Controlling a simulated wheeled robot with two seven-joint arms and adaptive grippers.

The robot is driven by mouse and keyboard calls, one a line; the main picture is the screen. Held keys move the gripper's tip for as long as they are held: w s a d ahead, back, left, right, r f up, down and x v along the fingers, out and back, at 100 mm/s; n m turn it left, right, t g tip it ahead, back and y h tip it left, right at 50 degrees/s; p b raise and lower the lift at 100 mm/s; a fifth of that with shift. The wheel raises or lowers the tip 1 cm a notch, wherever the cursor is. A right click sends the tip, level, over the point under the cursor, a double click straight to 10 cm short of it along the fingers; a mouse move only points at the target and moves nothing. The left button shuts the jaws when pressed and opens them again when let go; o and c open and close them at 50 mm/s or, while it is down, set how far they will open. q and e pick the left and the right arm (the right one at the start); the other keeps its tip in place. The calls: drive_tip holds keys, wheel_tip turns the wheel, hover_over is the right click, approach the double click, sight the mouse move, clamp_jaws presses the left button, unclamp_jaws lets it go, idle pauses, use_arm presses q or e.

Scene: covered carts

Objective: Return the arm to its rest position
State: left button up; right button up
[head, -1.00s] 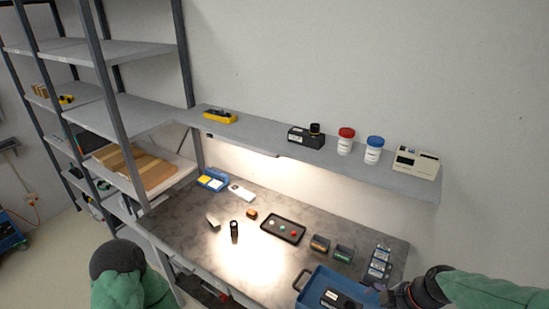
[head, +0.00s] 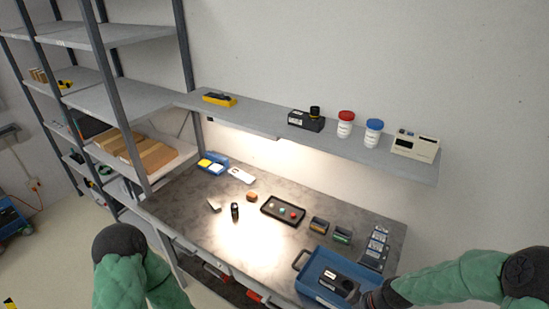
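My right arm comes in from the lower right, a green sleeve with dark joints. Its dark wrist end (head: 378,297) is at the right edge of the blue tray (head: 308,277), at the bottom of the view. The fingers are not clear there, so I cannot tell whether this gripper is open or shut. A black device (head: 340,283) lies in the blue tray, close to the wrist end. My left arm shows at the lower left as a green sleeve with a black joint; its gripper is out of view.
The workbench (head: 185,205) holds a black tray (head: 270,216) with small coloured pieces, two small bins (head: 319,226), and a black cylinder (head: 235,211). A wall shelf (head: 270,126) with jars hangs above. A rack (head: 140,98) stands left.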

drive_tip(key=s+a+f+m+g, duration=0.1)
drive_tip(key=s+a+f+m, duration=0.45)
drive_tip(key=f, duration=0.25)
drive_tip(key=s+a+f+m, duration=0.4)
drive_tip(key=s+a+f, duration=0.2)
drive_tip(key=f, duration=0.1)
wheel_tip(320, 180, down, 14)
drive_tip(key=w+a+n+b, duration=0.1)
drive_tip(key=b, duration=1.4)
drive_tip(key=shift+w+a, duration=0.2)
drive_tip(key=shift+w, duration=0.2)
drive_tip(key=shift+n, duration=0.25)
